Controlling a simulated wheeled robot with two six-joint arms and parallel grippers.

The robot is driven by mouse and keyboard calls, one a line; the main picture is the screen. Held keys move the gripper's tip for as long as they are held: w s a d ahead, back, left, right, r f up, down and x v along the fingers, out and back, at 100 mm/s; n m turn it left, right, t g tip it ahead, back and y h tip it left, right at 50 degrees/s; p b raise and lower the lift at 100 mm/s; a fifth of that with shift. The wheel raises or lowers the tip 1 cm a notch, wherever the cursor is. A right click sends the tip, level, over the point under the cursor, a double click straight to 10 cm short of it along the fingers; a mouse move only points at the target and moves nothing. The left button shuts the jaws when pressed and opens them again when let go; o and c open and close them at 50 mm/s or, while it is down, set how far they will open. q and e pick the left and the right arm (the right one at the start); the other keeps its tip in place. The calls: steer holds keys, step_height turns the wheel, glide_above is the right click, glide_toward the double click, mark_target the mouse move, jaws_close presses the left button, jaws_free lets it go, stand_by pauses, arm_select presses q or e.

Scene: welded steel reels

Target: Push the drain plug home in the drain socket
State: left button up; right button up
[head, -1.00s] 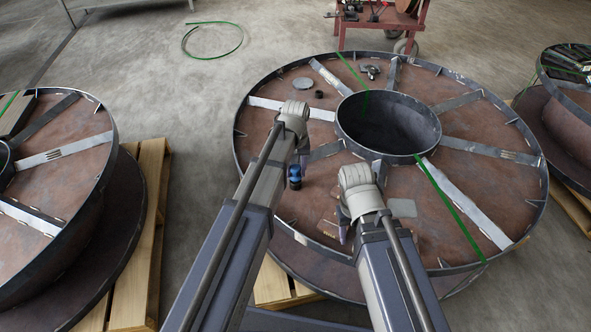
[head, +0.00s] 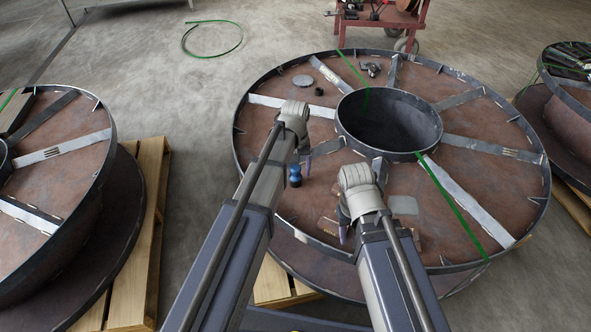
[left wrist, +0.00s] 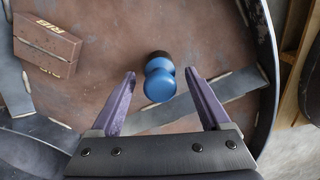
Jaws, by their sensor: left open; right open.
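The drain plug (head: 295,178), a blue round knob with a dark part beside it, stands on the brown face of the large reel. It also shows in the left wrist view (left wrist: 160,84), beyond the fingertips and between their lines. My left gripper (left wrist: 160,74) is open and empty, with purple fingers; in the head view (head: 307,165) it is just right of the plug, partly hidden by its wrist. My right gripper (head: 344,232) hangs over the reel's near part, with its fingers mostly hidden. I cannot make out the drain socket.
The reel's raised steel rim (head: 243,173), flat spokes (head: 470,202) and open central hub (head: 390,118) surround the work area. A brown block (left wrist: 48,45) lies left of the plug. A grey disc (head: 303,82) and small dark piece (head: 319,92) lie on the far side.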

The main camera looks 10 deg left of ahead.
mark_target(296, 167)
arm_select(q)
steer(key=shift+r, duration=0.1)
arm_select(e)
steer(key=shift+r, duration=0.1)
arm_select(q)
step_height(296, 167, up, 8)
steer(key=p, duration=0.8)
arm_select(e)
step_height(296, 167, up, 8)
steer(key=shift+f, duration=0.2)
arm_select(q)
steer(key=shift+f, duration=0.2)
steer(key=s+d+r+m+y, duration=0.1)
steer(key=s+d+m, duration=0.25)
steer(key=s, duration=0.65)
steer(key=s+d+m, duration=0.3)
steer(key=s+m, duration=0.1)
steer(key=s, duration=0.7)
step_height(296, 167, up, 27)
steer(key=w+p, duration=0.1)
steer(key=p, duration=2.6)
steer(key=shift+n, duration=0.35)
arm_select(e)
step_height(296, 167, up, 28)
steer(key=shift+f, duration=0.2)
